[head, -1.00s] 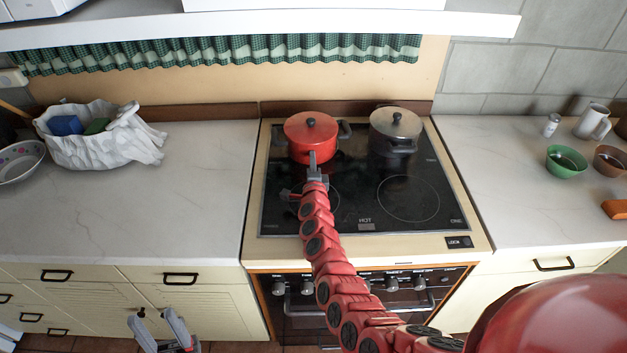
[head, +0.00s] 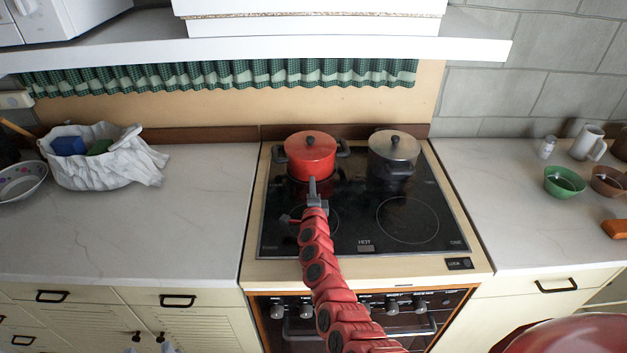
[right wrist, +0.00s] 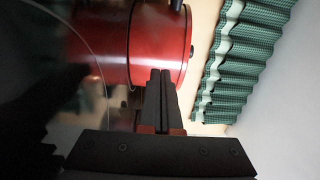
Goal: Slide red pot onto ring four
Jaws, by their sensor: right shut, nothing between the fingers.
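The red pot (head: 310,158), with a lid and dark side handles, stands upright on the rear left of the black glass hob (head: 345,235). My right gripper (head: 312,181) is shut and empty, its tips at the pot's near side. In the right wrist view the closed fingers (right wrist: 160,75) point at the red pot (right wrist: 150,40); whether they touch it I cannot tell. The front right ring (head: 407,220) is bare and labelled ONE. The front left ring (head: 318,222) is bare and partly hidden by my right arm. I cannot read a label for ring four. My left gripper (head: 150,348) barely shows, tips apart.
A steel pot (head: 393,158) with a lid stands on the rear right, close to the red pot. A white bag (head: 110,168) lies on the left counter. A green bowl (head: 564,183) and a mug (head: 587,143) stand on the right counter. A shelf (head: 270,50) hangs above.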

